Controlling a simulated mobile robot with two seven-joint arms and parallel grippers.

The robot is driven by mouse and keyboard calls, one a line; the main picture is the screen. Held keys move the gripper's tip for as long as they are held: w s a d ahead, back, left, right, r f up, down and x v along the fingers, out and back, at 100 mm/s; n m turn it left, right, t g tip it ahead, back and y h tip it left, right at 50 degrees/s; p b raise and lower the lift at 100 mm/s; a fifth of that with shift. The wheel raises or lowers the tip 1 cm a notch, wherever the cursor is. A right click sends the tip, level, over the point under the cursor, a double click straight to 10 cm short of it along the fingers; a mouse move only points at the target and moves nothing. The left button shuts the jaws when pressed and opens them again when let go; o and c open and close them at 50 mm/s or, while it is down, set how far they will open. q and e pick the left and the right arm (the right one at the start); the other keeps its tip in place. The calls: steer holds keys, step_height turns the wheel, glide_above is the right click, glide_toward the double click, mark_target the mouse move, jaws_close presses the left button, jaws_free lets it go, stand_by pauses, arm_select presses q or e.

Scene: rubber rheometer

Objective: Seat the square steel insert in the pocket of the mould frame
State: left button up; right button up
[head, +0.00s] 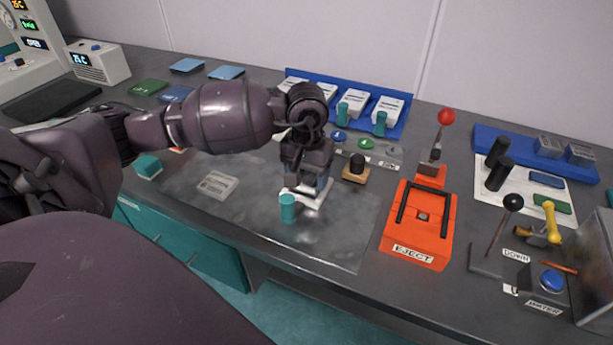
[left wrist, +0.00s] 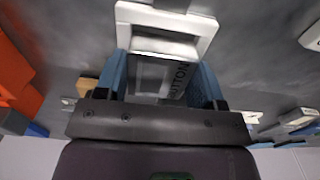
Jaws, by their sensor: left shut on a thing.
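My left gripper (head: 308,184) is shut on the square steel insert, whose shiny face with the letters "UTTON" shows between the blue finger pads in the left wrist view (left wrist: 160,72). In the head view the gripper mostly hides the insert. The pale mould frame (head: 318,197) lies on the grey mat right under the gripper, with a teal grip (head: 288,208) at its near side. In the left wrist view the frame (left wrist: 207,30) surrounds the insert's far end. I cannot tell how deep the insert sits in the pocket. My right gripper is not in view.
A pale labelled plate (head: 217,184) lies left on the mat. A black-knobbed wooden block (head: 356,170) stands close right of the gripper. The orange EJECT fixture (head: 418,232) stands further right. A blue rack (head: 398,128) of frames is behind. The mat's front is clear.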

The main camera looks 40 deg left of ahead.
mark_target(307, 177)
arm_select(q)
steer(key=shift+s+f, duration=0.2)
steer(key=shift+f, duration=0.2)
steer(key=shift+c, duration=0.2)
steer(key=o, duration=0.9)
steer(key=shift+f, duration=0.1)
steer(key=o, duration=0.3)
steer(key=shift+w, duration=0.1)
steer(key=shift+r, duration=0.2)
steer(key=shift+r, duration=0.25)
step_height(307, 177, up, 12)
steer(key=shift+f+p, duration=0.25)
steer(key=shift+p, duration=0.1)
